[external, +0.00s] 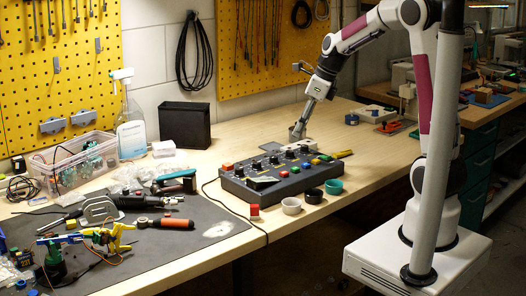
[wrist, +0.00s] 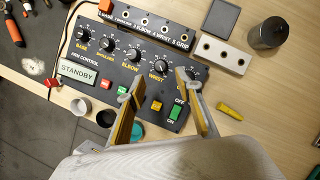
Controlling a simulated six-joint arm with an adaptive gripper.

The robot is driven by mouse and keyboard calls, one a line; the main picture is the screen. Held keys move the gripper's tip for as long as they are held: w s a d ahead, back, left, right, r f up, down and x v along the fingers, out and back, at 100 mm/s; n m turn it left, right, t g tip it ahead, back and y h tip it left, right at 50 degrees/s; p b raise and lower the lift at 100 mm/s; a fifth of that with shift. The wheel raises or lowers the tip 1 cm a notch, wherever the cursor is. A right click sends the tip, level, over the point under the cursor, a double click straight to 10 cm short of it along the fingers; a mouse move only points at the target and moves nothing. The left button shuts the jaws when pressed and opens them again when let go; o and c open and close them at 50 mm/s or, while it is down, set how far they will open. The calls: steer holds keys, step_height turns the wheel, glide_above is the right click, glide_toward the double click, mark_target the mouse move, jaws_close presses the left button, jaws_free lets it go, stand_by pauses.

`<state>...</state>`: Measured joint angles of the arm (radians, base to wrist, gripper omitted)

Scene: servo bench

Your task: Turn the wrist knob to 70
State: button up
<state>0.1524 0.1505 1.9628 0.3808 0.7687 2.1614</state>
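The dark control console (external: 262,187) stands on the bench; in the wrist view its panel (wrist: 112,70) has a row of labelled dial knobs. The wrist knob (wrist: 160,67) is black with a white scale around it, right of the elbow knob (wrist: 133,55). Its exact pointer reading is too small to tell. The display (wrist: 78,73) reads STANDBY. My gripper (wrist: 160,76) is open and empty, its fingers on either side of the wrist knob in the picture. In the external view my gripper (external: 297,132) is above the back right of the console, apart from it.
A green power switch (wrist: 175,112) and colored buttons line the console's front. Small cups (external: 291,206) and a red block (external: 254,211) stand before it. A grey cylinder (wrist: 267,33), a pale block with holes (wrist: 222,53) and a yellow piece (wrist: 230,111) lie nearby.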

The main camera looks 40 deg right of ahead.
mark_target(289, 151)
steer(key=shift+f, duration=0.1)
steer(key=shift+x, duration=3.8)
jaws_close()
